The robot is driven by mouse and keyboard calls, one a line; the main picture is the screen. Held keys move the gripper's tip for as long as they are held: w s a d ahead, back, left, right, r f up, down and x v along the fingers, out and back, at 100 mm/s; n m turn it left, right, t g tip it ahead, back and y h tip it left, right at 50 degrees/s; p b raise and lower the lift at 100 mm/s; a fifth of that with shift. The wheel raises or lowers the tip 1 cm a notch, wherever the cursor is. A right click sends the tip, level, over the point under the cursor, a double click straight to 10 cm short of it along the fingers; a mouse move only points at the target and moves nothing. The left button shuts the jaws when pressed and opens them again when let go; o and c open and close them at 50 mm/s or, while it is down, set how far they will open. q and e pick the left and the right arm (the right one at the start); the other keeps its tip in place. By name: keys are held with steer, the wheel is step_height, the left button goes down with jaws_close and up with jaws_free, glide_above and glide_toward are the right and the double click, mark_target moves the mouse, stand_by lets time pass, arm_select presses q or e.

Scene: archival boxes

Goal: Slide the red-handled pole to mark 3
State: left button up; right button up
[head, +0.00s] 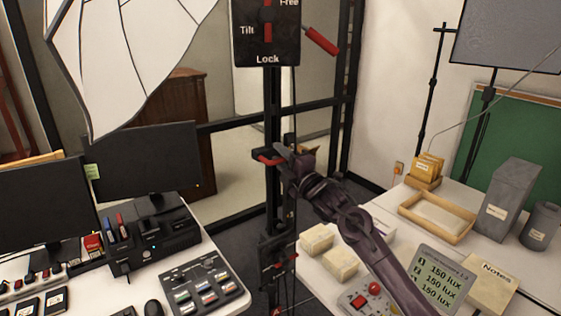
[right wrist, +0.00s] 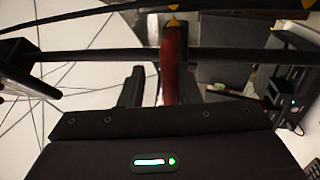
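A black upright pole (head: 271,105) stands in the middle of the head view, with a small red handle (head: 268,159) on a side clamp. My right gripper (head: 281,160) is at that handle, reaching in from the lower right. In the right wrist view the red handle (right wrist: 173,62) reaches down between my two fingers (right wrist: 157,88), close to the right one. A gap shows between the handle and the left finger, so the gripper looks open. My left gripper is not in view. No numbered mark is readable; a small yellow triangle (right wrist: 174,21) shows by the handle.
A Tilt/Free/Lock panel (head: 266,30) with a red lever (head: 320,40) tops the pole. A white umbrella (head: 130,50) hangs at upper left. Monitors and a control box (head: 205,280) fill the left desk. The right table holds a wooden tray (head: 405,206), grey boxes and a lux display (head: 440,275).

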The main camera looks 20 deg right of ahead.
steer(key=shift+f, duration=0.15)
steer(key=shift+s+f, duration=0.1)
steer(key=shift+s+d+f, duration=0.15)
steer(key=shift+s+f, duration=0.05)
steer(key=r+b+v, duration=0.1)
steer(key=b+v, duration=0.2)
steer(key=v, duration=0.3)
steer(key=shift+s+f, duration=0.25)
steer(key=shift+s, duration=0.3)
steer(key=shift+d, duration=0.15)
